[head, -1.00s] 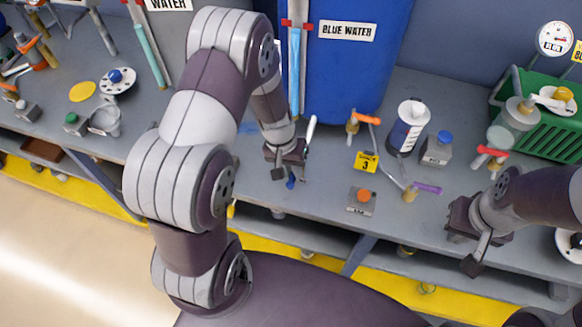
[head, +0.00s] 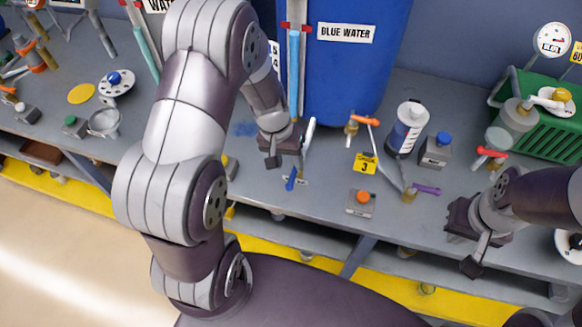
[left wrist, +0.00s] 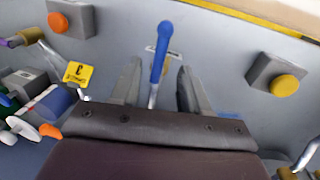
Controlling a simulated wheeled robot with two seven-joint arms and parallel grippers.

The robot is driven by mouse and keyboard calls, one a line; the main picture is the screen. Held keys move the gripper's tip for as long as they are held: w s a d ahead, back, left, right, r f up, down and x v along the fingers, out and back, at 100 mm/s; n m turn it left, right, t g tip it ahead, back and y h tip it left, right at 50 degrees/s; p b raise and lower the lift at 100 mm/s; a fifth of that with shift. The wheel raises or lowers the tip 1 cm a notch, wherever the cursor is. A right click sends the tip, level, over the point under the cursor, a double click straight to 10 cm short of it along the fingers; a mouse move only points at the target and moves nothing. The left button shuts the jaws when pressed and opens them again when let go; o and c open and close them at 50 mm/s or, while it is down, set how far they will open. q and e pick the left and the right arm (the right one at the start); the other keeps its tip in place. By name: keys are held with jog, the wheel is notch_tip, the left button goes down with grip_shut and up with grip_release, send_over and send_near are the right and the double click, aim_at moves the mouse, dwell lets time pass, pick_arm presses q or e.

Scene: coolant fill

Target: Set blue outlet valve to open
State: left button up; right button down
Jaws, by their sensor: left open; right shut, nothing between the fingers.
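The blue outlet valve's blue lever handle (head: 291,179) stands out below my left gripper, over the near part of the bench. In the left wrist view the blue handle (left wrist: 159,54) lies lengthwise between the two spread fingers, its rounded end beyond the fingertips. A gap shows on both sides of it. My left gripper (head: 288,155) is open; it also shows in the left wrist view (left wrist: 158,82). The valve's body is mostly hidden by the gripper. My right gripper (head: 474,264) is shut and empty at the bench's front edge on the right, away from this valve.
A blue water tank (head: 352,75) stands behind. A yellow button box (left wrist: 277,77) shows in the wrist view.

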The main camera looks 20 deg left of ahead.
pick_arm(q)
notch_tip(320, 180, up, 8)
jog(key=a, duration=0.1)
jog(key=shift+s+a, duration=0.15)
jog(key=shift+a, duration=0.15)
jog(key=s+d+r+m+t+y, duration=0.1)
jog(key=s+d+y, duration=0.1)
jog(key=s, duration=0.6)
jog(key=shift+s+d+r+m, duration=0.25)
jog(key=shift+s+r+m, duration=0.05)
jog(key=shift+s+r, duration=0.1)
dwell(1.5)
